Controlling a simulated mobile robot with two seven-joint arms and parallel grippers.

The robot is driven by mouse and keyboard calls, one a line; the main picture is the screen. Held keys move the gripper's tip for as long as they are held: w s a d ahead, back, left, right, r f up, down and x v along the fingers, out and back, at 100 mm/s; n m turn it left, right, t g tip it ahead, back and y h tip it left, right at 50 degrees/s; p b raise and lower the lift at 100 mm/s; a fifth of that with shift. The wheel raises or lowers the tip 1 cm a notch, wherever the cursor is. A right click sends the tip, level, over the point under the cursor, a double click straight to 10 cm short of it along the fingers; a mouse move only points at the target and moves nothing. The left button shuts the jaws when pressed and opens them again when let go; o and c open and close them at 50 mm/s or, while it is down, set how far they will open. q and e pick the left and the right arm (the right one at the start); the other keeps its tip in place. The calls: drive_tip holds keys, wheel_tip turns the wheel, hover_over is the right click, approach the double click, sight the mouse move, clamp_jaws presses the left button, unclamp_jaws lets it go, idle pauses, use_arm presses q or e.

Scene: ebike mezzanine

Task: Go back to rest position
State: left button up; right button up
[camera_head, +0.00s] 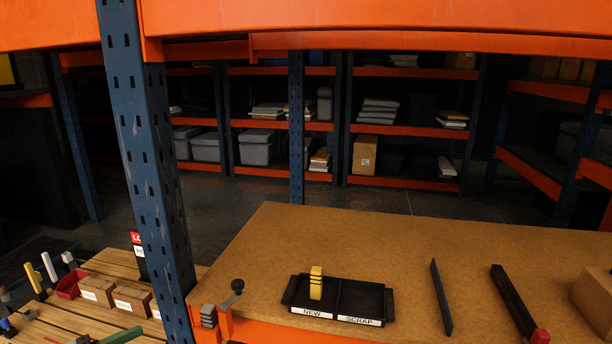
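Neither of my grippers shows in the head view, and no part of my arms can be made out. A black two-compartment tray (386,306) sits on the brown workbench (300,232), labelled NEW on the left and SCRAP on the right. The SCRAP compartment looks empty.
A blue rack post (150,170) and an orange beam (380,18) frame the near side. A clamp-like handle (237,286) stands at the bench's front edge. Right of the tray lie a dark flat bar (441,297), a black bar (513,300) and a cardboard box (594,300).

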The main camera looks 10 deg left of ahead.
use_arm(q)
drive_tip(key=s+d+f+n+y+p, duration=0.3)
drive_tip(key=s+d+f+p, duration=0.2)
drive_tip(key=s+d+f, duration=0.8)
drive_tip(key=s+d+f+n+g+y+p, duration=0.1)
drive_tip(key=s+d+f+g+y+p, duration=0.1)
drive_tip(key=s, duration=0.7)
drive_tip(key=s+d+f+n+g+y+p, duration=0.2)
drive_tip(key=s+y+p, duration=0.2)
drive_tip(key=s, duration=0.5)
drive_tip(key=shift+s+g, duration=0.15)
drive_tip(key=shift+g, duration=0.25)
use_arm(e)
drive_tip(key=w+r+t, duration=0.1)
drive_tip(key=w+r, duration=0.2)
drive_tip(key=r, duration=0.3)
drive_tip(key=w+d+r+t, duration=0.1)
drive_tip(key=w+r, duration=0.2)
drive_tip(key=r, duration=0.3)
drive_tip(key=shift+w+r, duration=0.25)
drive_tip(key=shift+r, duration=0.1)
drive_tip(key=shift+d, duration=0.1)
